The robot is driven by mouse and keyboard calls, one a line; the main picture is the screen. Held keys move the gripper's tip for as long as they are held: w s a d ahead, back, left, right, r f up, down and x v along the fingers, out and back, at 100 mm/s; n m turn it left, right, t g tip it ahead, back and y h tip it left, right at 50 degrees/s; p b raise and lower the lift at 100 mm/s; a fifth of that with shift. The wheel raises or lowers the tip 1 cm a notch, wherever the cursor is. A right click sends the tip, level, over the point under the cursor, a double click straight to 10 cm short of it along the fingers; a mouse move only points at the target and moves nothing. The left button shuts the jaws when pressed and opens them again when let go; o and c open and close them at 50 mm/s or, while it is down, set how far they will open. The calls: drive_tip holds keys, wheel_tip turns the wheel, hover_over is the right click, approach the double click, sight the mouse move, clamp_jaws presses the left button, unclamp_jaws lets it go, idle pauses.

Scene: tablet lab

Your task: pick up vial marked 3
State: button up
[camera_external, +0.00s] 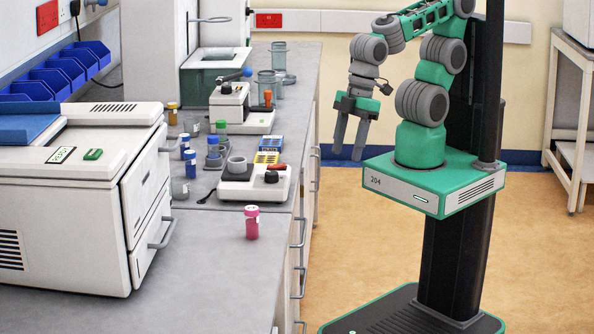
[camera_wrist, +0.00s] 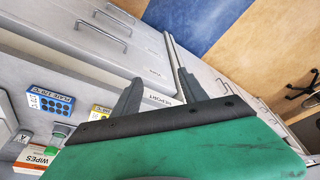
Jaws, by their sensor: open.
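A pink vial with a pale cap (camera_external: 252,224) stands upright on the bench near its front edge in the external view. Several other small vials stand further back, among them blue ones (camera_external: 190,164) and an orange one (camera_external: 172,114). I cannot read a 3 on any of them, so I cannot tell which is the marked vial. My gripper (camera_external: 347,154) is open and empty, pointing down right of the bench, beyond its edge. In the wrist view its two fingers (camera_wrist: 158,86) are apart with drawer fronts behind; no vial is identifiable there.
A large white machine (camera_external: 70,210) fills the left of the bench (camera_external: 200,285). A small white device (camera_external: 255,184) stands behind the pink vial. Blue bins (camera_external: 60,75) are at the back left. Bare bench lies around the pink vial.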

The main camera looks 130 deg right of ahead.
drive_tip(key=w+d+r+m+t+p, duration=0.1)
drive_tip(key=w+d+r+p, duration=0.1)
drive_tip(key=r+p, duration=0.65)
drive_tip(key=w+d+r+t+p, duration=0.15)
drive_tip(key=r+p, duration=0.35)
drive_tip(key=r, duration=0.6)
drive_tip(key=w+d+m+h+b, duration=0.25)
drive_tip(key=w+d+m, duration=0.25)
drive_tip(key=w+d, duration=0.45)
drive_tip(key=m+g+h+b, duration=0.8)
drive_tip(key=m+h+b, duration=0.25)
drive_tip(key=m, duration=0.35)
approach(179, 113)
drive_tip(key=shift+m, duration=0.3)
drive_tip(key=p+x, duration=0.1)
drive_tip(key=x, duration=0.4)
drive_tip(key=shift+d, duration=0.4)
drive_tip(key=p+x, duration=0.2)
drive_tip(key=x, duration=0.4)
drive_tip(key=shift+a+f, duration=0.1)
drive_tip(key=shift+f, duration=0.1)
drive_tip(key=shift+c, duration=0.3)
